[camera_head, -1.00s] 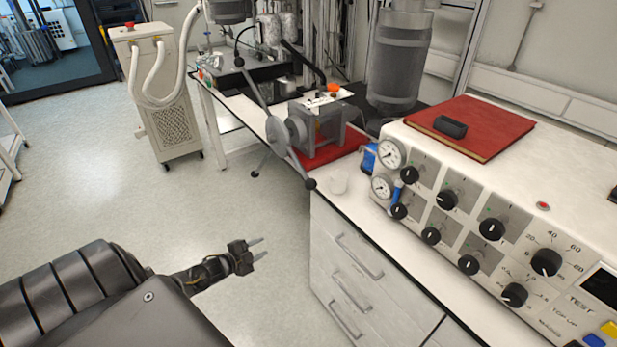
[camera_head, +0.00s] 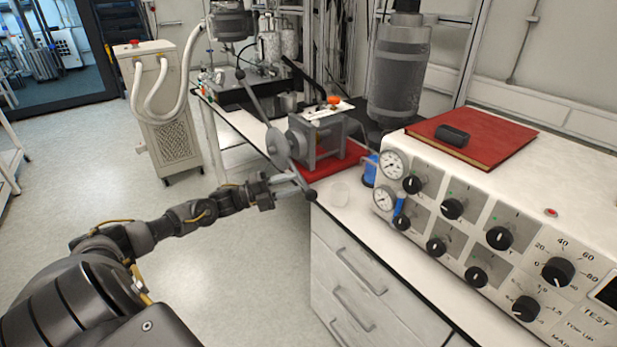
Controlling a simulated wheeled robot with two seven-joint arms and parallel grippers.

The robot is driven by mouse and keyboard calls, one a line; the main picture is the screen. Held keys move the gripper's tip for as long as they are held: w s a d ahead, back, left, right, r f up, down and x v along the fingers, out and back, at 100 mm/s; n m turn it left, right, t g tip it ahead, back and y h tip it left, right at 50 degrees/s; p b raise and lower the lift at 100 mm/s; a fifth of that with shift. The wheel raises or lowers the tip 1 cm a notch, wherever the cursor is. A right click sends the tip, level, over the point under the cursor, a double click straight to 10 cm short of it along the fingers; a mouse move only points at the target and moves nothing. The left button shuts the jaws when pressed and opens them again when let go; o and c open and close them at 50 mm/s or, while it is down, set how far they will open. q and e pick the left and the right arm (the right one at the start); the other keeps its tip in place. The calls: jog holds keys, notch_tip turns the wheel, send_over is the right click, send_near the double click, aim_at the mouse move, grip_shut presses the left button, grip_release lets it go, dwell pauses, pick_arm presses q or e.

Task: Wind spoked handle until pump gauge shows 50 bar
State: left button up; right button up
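The spoked handle (camera_head: 277,143) is on the near-left side of the grey pump (camera_head: 320,136), which stands on a red mat (camera_head: 334,164) on the bench. One spoke points up and left, and one points down and right to a dark ball knob (camera_head: 310,195). My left gripper (camera_head: 293,184) is beside the lower spoke, close to its knob. Its fingers look apart, with a gap between them; whether they touch the spoke I cannot tell. Two round gauges, an upper one (camera_head: 393,165) and a lower one (camera_head: 384,199), sit on the control panel; their readings are too small to tell. My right gripper is not in view.
The control panel (camera_head: 500,225) with several black knobs fills the right side. A red book (camera_head: 480,136) lies on top of it. Drawers (camera_head: 350,270) are below the bench. A white wheeled unit (camera_head: 165,130) with hoses stands at the back left. The floor on the left is clear.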

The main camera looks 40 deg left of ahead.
pick_arm(q)
jog(key=p+x, duration=0.1)
jog(key=x, duration=0.4)
jog(key=shift+w+d+r, duration=0.1)
jog(key=shift+w+d, duration=0.1)
jog(key=shift+w, duration=0.1)
jog(key=shift+c, duration=0.4)
grip_shut()
